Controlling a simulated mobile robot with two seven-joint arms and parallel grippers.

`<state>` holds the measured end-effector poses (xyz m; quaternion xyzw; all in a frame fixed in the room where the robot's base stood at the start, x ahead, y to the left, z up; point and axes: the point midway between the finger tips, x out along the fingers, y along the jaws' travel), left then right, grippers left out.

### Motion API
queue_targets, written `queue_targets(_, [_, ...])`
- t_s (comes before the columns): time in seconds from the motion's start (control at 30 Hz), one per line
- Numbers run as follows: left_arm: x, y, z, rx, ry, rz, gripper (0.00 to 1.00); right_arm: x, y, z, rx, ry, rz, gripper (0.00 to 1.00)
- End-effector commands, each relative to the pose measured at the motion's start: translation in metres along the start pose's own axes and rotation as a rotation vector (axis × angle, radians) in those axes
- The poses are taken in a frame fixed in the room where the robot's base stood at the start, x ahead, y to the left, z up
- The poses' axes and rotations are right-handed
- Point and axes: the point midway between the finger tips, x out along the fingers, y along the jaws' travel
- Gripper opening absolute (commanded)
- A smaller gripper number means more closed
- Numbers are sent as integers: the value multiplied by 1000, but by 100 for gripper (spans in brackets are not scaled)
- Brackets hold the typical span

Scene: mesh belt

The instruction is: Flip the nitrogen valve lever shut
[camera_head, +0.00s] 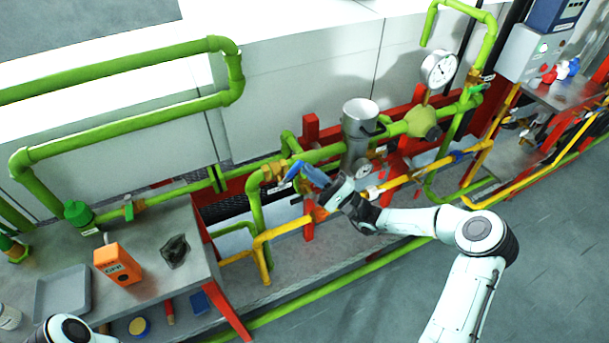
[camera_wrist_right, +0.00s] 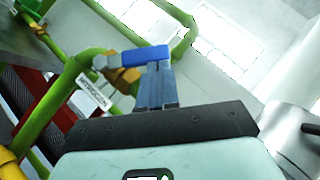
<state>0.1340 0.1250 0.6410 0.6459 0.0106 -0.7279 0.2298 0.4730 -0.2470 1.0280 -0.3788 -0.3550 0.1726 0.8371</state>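The nitrogen valve has a blue lever (camera_head: 309,173) on a brass body (camera_head: 272,172) in the green pipework, left of the grey cylinder. In the right wrist view the blue lever (camera_wrist_right: 145,55) lies across the picture at my fingertips, beside the brass body (camera_wrist_right: 108,63) and a white NITROGEN label (camera_wrist_right: 92,94). My right gripper (camera_wrist_right: 156,76) has its two fingers side by side with no clear gap. Its tips are at the lever, touching or very close, and hide part of it. My left gripper is outside the views.
A grey cylinder (camera_head: 359,120) and a pressure gauge (camera_head: 438,70) stand right of the valve. Yellow pipes (camera_head: 289,228) run below it. A bench at left holds an orange box (camera_head: 118,264) and a grey tray (camera_head: 62,294). The floor at right is clear.

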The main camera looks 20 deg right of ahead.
Motion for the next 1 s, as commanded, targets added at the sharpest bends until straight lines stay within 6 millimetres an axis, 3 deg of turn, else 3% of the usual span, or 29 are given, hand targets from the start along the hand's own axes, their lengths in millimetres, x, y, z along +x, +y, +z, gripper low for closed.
queue_targets(0.23, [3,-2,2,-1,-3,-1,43,11,-10,11,-172,-1,172,0])
queue_targets(0.5, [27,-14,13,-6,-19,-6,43,23,-11,24,-342,-1,340,0])
queue_targets(1.0, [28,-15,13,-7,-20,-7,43,18,-14,12,-338,-4,341,0])
